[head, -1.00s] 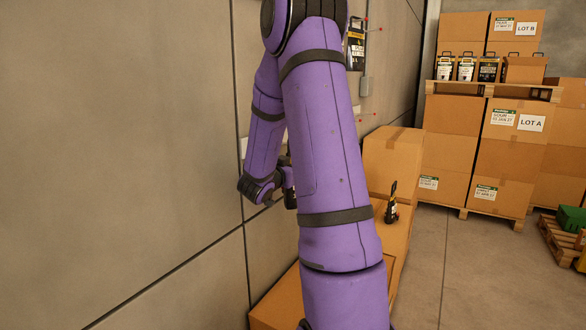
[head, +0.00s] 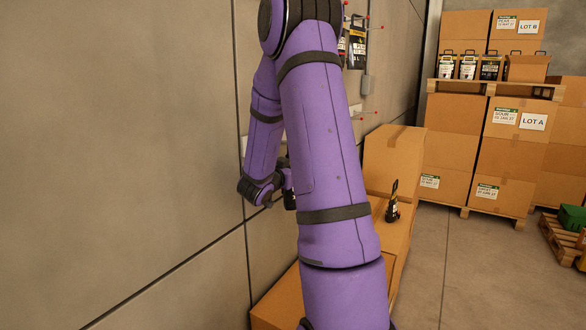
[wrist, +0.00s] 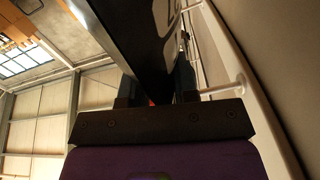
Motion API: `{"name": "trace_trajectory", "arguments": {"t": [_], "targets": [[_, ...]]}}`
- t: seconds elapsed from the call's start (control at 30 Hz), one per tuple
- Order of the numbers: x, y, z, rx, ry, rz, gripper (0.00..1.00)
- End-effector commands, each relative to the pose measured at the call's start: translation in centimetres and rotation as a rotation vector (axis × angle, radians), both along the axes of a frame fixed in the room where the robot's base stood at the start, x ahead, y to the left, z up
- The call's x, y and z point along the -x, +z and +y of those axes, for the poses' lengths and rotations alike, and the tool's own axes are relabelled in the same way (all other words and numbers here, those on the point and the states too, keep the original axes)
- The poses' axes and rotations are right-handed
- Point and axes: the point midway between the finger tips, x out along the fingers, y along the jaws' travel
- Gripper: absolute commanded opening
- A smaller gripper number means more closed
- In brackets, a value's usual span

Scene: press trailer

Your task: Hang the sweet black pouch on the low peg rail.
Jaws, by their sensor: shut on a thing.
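In the wrist view my gripper (wrist: 157,88) is shut on a flat black thing, apparently the black pouch (wrist: 150,35), which stretches up away from the fingers. Its front label cannot be read. A pale rail (wrist: 225,50) with a peg (wrist: 222,88) runs along the wall to the right of the held thing, apart from it as far as I can tell. In the head view my arm hides the gripper's fingers and the pouch. Red-tipped pegs (head: 375,113) of a lower row show on the wall just right of my arm.
Black labelled pouches (head: 357,48) hang on higher pegs. A grey wall box (head: 367,84) is below them. Cartons (head: 392,160) stand against the wall, with a small black item (head: 392,203) on top. Stacked pallets (head: 515,150) are behind.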

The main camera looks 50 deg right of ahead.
Motion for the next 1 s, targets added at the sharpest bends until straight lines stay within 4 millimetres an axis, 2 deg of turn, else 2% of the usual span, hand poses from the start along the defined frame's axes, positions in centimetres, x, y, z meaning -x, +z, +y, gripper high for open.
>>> {"name": "trace_trajectory", "arguments": {"t": [0.73,0.77,0.8,0.87,1.0], "targets": [[-0.27,-0.25,0.01,0.004,-0.001,-0.002,0.00],[-0.27,-0.25,0.01,0.004,-0.001,-0.002,0.32],[-0.27,-0.26,0.01,0.004,-0.001,-0.002,0.41],[-0.26,-0.28,0.01,0.004,-0.001,-0.002,0.55],[-0.25,-0.33,0.02,0.002,0.000,-0.001,0.57]]}}
